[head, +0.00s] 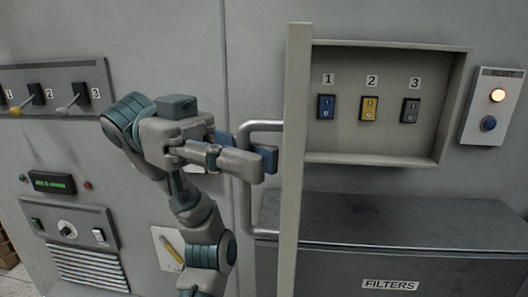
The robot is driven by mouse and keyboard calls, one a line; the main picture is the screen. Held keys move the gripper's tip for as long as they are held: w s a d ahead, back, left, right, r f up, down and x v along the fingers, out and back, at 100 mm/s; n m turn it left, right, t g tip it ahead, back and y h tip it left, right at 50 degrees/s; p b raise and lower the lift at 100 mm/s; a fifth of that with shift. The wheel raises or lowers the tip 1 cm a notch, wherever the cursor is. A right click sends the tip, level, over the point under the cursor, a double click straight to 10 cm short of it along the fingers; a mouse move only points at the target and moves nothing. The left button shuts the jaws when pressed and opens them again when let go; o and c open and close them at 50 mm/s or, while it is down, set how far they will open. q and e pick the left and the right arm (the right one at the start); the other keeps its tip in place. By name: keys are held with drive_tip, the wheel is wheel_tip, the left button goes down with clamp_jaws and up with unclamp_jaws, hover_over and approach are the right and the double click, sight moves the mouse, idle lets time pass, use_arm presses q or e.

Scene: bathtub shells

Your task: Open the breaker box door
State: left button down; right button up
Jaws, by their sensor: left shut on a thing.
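The breaker box (452,100) is set in the wall at the upper right, its inside in plain view. Three switches show in it: a blue one (326,107) under 1, a yellow one (369,109) under 2 and a dark one (410,111) under 3. Its door (293,150) stands swung out, seen nearly edge-on at the box's left side. A metal handle (246,200) sticks out from the door to the left. My left gripper (262,153) is shut on the upper part of the handle. My right gripper is not in view.
A grey filters bin (400,255) juts out below the box. A reset panel (491,106) with a lit lamp is at the right. A lever panel (60,88) and a lower control panel (67,232) are on the left wall.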

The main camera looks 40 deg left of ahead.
use_arm(q)
drive_tip(key=shift+a+r, duration=0.15)
drive_tip(key=shift+r, duration=0.05)
drive_tip(key=a, duration=0.1)
drive_tip(key=s+a, duration=0.1)
drive_tip(key=a, duration=0.1)
drive_tip(key=shift+s+a+f, duration=0.1)
drive_tip(key=c, duration=1.7)
unclamp_jaws()
drive_tip(key=shift+o, duration=1.1)
drive_tip(key=a, duration=0.9)
drive_tip(key=shift+w+a, duration=0.35)
drive_tip(key=shift+w, duration=0.05)
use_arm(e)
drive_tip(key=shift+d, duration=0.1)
